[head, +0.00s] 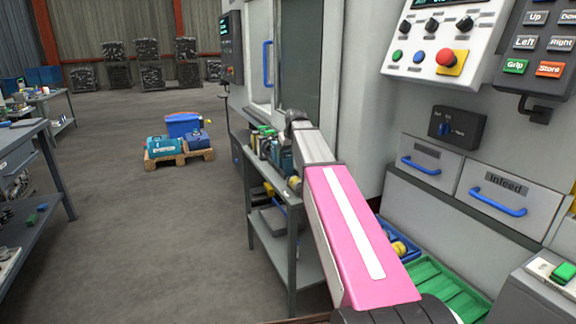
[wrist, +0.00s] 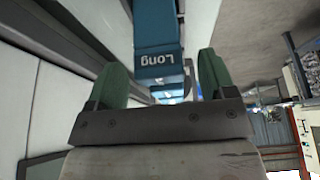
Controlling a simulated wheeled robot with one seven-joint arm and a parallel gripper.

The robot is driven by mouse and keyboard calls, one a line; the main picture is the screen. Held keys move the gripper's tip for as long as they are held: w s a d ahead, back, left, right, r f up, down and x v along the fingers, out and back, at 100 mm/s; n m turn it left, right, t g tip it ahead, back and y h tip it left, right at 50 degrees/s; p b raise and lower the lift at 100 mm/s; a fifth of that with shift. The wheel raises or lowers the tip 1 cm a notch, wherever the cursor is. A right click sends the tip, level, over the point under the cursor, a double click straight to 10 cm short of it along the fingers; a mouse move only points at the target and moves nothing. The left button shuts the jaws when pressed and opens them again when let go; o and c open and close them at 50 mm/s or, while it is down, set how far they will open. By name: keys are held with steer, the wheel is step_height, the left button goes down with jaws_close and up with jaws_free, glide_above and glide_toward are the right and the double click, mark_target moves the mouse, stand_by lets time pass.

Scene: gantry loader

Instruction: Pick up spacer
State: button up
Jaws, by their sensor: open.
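My gripper (wrist: 160,72) is open in the wrist view, its two green fingers apart with nothing held between them. A teal block or box marked "Long" (wrist: 159,60) shows beyond and between the fingers. I cannot tell whether it touches them or how far off it is. No label reads "spacer", and I cannot tell which thing is the spacer. In the head view my pink arm reaches over a grey rack (head: 291,203) with several small items on top, including a teal one (head: 284,160). My fingers cannot be made out there.
The machine's control panel (head: 442,45) and the "Infeed" drawer (head: 503,192) stand at right. A green tray (head: 447,287) lies low beside my arm. A pallet (head: 178,155) with blue and teal boxes sits on the floor. A workbench (head: 30,170) stands at left; the floor between is open.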

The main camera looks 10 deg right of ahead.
steer(key=c, duration=1.4)
steer(key=shift+o, duration=0.2)
steer(key=shift+r, duration=0.15)
steer(key=shift+r, duration=0.85)
step_height(320, 180, up, 2)
steer(key=shift+r, duration=0.25)
steer(key=s+a+r, duration=0.6)
steer(key=a+r, duration=0.4)
steer(key=r, duration=0.1)
steer(key=shift+r, duration=0.3)
